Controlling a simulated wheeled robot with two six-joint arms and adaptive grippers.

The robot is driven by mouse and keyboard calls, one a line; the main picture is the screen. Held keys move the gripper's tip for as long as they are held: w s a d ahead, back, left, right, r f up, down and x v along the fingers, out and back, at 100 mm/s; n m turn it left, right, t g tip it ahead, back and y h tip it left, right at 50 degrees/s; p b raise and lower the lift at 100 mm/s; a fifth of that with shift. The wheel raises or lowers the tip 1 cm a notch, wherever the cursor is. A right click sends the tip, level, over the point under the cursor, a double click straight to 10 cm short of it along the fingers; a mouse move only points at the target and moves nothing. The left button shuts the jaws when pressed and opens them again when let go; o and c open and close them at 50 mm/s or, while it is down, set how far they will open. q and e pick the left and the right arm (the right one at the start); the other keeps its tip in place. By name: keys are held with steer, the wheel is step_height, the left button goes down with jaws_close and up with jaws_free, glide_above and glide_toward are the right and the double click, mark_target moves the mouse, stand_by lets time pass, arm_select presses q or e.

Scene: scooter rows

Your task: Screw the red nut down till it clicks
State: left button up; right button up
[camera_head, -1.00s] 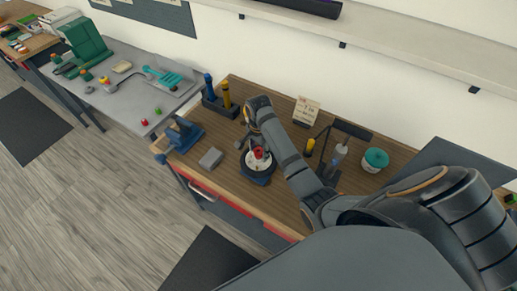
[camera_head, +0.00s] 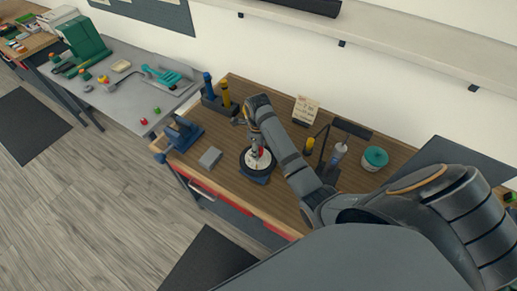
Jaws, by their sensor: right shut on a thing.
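The red nut (camera_head: 261,152) shows as a small red patch at the centre of a round white-topped, dark-rimmed fixture with a blue base (camera_head: 256,178) on the wooden bench. My right gripper (camera_head: 255,146) points down over the fixture and is shut on the red nut, covering much of it. I cannot tell how far down the nut sits. My left gripper is not in view.
A grey block (camera_head: 210,157) and a blue vise (camera_head: 183,134) stand left of the fixture. A dark holder with blue and yellow tools (camera_head: 221,105) is behind. A teal-lidded tub (camera_head: 375,158), a lamp and a bottle (camera_head: 338,154) stand to the right.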

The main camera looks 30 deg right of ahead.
steer(key=o, duration=1.2)
